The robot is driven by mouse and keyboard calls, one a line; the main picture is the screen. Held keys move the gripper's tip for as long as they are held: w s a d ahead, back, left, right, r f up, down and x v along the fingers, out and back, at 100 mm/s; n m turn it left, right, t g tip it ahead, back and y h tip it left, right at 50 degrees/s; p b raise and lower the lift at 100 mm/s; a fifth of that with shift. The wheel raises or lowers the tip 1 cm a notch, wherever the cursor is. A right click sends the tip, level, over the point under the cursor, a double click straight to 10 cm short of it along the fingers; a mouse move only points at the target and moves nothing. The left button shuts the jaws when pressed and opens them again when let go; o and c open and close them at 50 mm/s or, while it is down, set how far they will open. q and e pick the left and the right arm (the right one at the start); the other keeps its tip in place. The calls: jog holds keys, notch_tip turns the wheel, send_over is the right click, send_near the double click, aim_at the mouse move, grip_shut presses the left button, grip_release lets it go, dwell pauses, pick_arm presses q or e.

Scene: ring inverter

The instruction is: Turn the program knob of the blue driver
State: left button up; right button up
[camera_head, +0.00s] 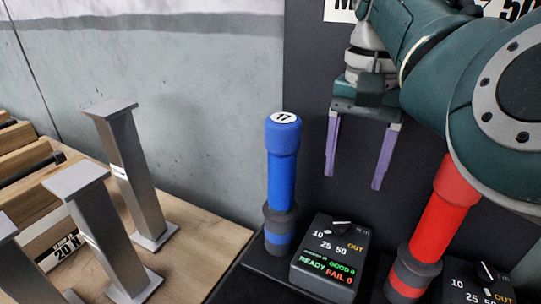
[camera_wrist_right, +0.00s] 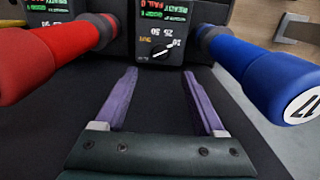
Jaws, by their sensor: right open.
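The blue driver (camera_head: 281,170) stands upright with a "17" on its white top cap. Beside it is its black control box (camera_head: 325,268), marked 10, 25, 50 and OUT, with a lit display reading READY, GOOD 0, FAIL 0. The program knob (camera_head: 341,224) is small and black with a white pointer; it also shows in the wrist view (camera_wrist_right: 162,51). I cannot tell surely which mark it points at. My right gripper (camera_head: 354,181) is open and empty, fingers pointing down, above and apart from the knob. My left gripper is not in view.
A red driver (camera_head: 436,217) stands right of the box, with a similar box (camera_head: 470,288) beyond it. A dark panel (camera_head: 307,120) rises behind. Several grey metal posts (camera_head: 130,175) stand on a wooden table (camera_head: 195,240) at left.

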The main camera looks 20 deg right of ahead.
aim_at(342, 223)
notch_tip(342, 223, down, 10)
jog(key=shift+f+b, duration=0.1)
jog(key=shift+b, duration=0.9)
jog(key=shift+c, duration=0.3)
grip_shut()
